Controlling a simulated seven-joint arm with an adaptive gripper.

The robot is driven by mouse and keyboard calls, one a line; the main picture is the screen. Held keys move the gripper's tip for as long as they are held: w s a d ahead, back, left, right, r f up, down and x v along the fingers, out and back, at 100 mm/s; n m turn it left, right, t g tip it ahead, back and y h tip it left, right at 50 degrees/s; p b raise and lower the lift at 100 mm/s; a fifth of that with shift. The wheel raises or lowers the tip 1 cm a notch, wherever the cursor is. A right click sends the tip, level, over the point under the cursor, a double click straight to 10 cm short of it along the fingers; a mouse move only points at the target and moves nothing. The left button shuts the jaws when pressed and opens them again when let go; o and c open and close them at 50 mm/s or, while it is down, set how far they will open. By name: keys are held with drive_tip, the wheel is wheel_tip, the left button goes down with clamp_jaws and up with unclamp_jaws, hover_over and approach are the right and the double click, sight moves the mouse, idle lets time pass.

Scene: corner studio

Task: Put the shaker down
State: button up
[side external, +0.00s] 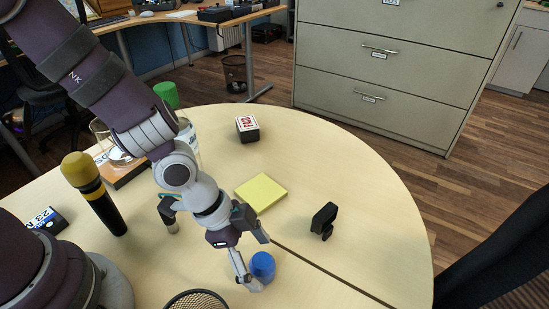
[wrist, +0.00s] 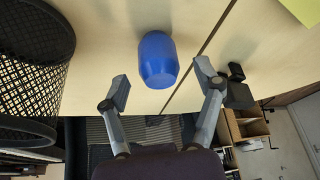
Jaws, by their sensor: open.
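The shaker, a small blue rounded object (side external: 263,264), is on the light wooden table (side external: 345,270) near its front, close to a dark seam. It also shows in the wrist view (wrist: 158,58), at the upper middle. My gripper (side external: 253,255) is open at the shaker, with a finger on either side. In the wrist view the two fingertips (wrist: 163,84) are spread apart, with visible gaps between them and the shaker. The shaker's lower part is partly hidden by a finger in the side view.
A black mesh basket (side external: 195,301) stands left of the shaker, and fills the wrist view's left (wrist: 30,70). A yellow note pad (side external: 261,192) and a small black device (side external: 323,218) lie behind. A microphone (side external: 97,195) stands at left. The right side of the table is clear.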

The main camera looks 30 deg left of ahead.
drive_tip(key=s+a+r+n+t+y, duration=0.3)
drive_tip(key=a+r+n, duration=0.9)
drive_tip(key=a+r, duration=0.5)
drive_tip(key=shift+s+a+r+n+y, duration=0.25)
drive_tip(key=shift+s+r+n+y, duration=0.1)
drive_tip(key=shift+s+y, duration=0.3)
